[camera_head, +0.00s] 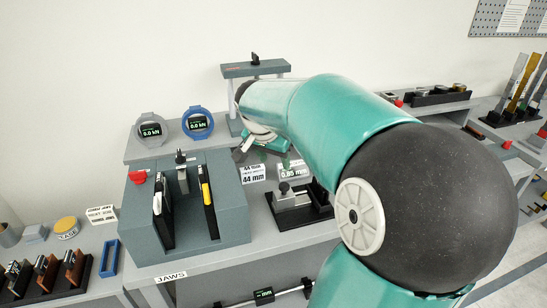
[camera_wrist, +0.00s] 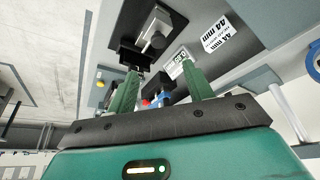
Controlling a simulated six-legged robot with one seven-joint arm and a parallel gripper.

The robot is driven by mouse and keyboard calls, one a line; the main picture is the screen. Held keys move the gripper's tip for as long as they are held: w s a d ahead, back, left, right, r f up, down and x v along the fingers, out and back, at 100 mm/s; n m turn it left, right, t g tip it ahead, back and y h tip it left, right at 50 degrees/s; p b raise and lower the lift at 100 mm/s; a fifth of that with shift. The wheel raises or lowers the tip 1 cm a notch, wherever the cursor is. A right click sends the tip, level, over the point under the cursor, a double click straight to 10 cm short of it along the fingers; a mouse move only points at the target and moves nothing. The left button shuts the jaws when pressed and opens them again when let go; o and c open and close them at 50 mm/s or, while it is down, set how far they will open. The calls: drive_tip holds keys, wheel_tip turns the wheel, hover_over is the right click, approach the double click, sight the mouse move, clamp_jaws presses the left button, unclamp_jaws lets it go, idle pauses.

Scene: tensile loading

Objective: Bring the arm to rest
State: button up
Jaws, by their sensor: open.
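My gripper (camera_head: 264,148) is at the far end of my teal and black arm, over the back of the grey bench (camera_head: 180,262), in front of the grey press-like frame (camera_head: 256,69). The arm partly covers it in the head view. In the wrist view my gripper (camera_wrist: 160,88) shows two green fingers set well apart, with nothing held between them. A black-based gauge fixture (camera_head: 298,203) stands near it on the bench; it also shows beyond the fingers in the wrist view (camera_wrist: 155,38).
A grey jaws block (camera_head: 230,213) with upright slots stands left of my gripper. Two round kN dials (camera_head: 150,129) (camera_head: 198,122) sit behind it. White mm labels (camera_head: 252,174) lie close below the gripper. A specimen rack (camera_head: 66,272) is at lower left. More shelves are at right.

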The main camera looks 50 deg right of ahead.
idle(0.6)
drive_tip(key=s+a+n+t+y, duration=0.1)
drive_tip(key=a+n, duration=0.4)
drive_tip(key=a, duration=0.5)
drive_tip(key=s+a+n+t+y, duration=0.2)
drive_tip(key=s+a+n, duration=0.2)
drive_tip(key=a, duration=0.7)
drive_tip(key=s+a+n+t+y, duration=0.1)
drive_tip(key=s+a+n, duration=0.2)
drive_tip(key=a+n, duration=0.3)
drive_tip(key=a, duration=0.4)
drive_tip(key=shift+a, duration=0.35)
